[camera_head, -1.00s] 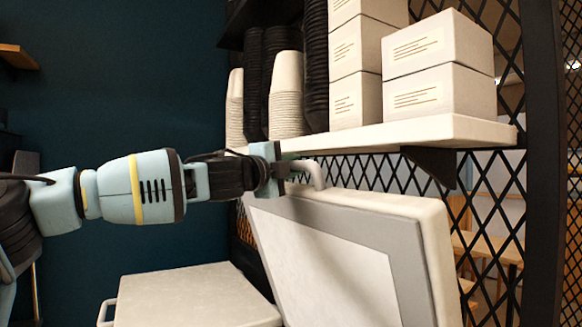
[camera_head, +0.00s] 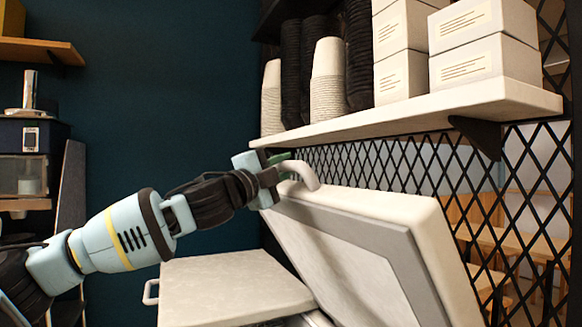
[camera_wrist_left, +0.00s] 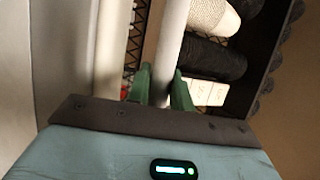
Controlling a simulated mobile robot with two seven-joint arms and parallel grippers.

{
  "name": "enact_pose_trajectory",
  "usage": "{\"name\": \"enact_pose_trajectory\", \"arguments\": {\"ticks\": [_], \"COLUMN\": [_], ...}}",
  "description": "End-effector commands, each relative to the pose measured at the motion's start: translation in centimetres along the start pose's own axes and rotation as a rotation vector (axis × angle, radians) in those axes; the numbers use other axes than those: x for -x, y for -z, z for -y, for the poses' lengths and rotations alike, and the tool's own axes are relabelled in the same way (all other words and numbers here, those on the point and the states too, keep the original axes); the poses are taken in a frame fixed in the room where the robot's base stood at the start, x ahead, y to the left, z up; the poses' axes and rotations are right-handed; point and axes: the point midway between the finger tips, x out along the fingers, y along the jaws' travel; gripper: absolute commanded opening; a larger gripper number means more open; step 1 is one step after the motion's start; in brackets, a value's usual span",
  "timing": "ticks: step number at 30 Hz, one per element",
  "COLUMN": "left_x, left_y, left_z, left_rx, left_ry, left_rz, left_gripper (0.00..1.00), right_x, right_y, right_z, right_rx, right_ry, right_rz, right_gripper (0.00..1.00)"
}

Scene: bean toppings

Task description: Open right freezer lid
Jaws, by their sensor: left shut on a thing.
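The right freezer lid (camera_head: 385,220) stands raised and tilted up steeply, its grey-edged underside facing me. Its pale handle (camera_head: 305,172) is at the upper left edge. My left gripper (camera_head: 282,168) is at this handle, and the left wrist view shows its green fingers (camera_wrist_left: 163,88) on both sides of the handle bar (camera_wrist_left: 172,45), shut on it. The left freezer lid (camera_head: 225,285) lies flat and closed at the lower left, with its own handle (camera_head: 151,292). My right gripper is in neither view.
A white shelf (camera_head: 440,108) with stacked cups (camera_head: 328,80) and white boxes (camera_head: 482,55) hangs just above and behind the raised lid. A black lattice screen (camera_head: 400,160) stands behind it. A shelf unit stands at the far left.

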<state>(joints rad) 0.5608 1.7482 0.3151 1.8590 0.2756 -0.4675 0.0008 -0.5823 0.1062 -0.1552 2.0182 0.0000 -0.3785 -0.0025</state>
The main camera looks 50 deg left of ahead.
Motion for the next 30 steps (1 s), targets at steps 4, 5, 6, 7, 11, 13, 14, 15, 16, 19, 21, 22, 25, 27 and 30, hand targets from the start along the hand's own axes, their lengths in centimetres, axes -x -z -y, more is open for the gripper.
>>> {"name": "enact_pose_trajectory", "arguments": {"ticks": [4, 5, 6, 7, 11, 13, 14, 15, 16, 19, 21, 22, 25, 27, 30], "left_x": [0.21, 0.23, 0.24, 0.24, 0.24, 0.24, 0.23, 0.23, 0.24, 0.24, 0.24, 0.24, 0.24, 0.26, 0.43], "left_y": [-0.30, -0.31, -0.31, -0.31, -0.28, -0.27, -0.27, -0.27, -0.26, -0.25, -0.24, -0.24, -0.23, -0.25, -0.38], "left_z": [-0.55, -0.51, -0.45, -0.41, -0.32, -0.31, -0.31, -0.30, -0.29, -0.25, -0.22, -0.21, -0.17, -0.15, -0.12], "left_rx": [0.007, 0.007, 0.007, 0.007, 0.007, 0.007, 0.007, 0.007, 0.007, 0.007, 0.007, 0.007, 0.006, 0.007, 0.010], "left_ry": [0.010, 0.011, 0.013, 0.014, 0.014, 0.014, 0.014, 0.014, 0.014, 0.015, 0.016, 0.016, 0.016, 0.017, 0.019], "left_rz": [0.002, 0.002, 0.002, 0.002, 0.001, 0.001, 0.001, 0.000, 0.000, 0.000, 0.000, 0.000, -0.001, 0.000, 0.003], "left_gripper": [0.00, 0.00, 0.00, 0.00, 0.00, 0.00, 0.23, 0.28, 0.32, 0.43, 0.43, 0.43, 0.43, 0.43, 0.43], "right_x": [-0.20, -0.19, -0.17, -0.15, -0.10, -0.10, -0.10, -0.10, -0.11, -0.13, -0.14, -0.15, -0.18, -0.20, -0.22], "right_y": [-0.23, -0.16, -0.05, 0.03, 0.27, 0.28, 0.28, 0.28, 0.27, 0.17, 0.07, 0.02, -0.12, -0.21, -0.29], "right_z": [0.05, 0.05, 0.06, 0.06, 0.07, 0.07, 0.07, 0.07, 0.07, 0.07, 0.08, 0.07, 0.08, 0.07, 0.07], "right_rx": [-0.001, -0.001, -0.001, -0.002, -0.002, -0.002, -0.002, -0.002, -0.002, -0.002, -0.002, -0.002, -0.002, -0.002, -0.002], "right_ry": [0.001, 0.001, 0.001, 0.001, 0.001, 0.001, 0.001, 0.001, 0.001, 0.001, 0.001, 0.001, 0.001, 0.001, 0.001], "right_rz": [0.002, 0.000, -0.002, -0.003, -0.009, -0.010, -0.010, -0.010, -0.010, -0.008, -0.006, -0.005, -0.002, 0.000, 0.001], "right_gripper": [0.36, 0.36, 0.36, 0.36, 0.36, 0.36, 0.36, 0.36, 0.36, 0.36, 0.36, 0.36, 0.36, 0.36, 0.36]}}
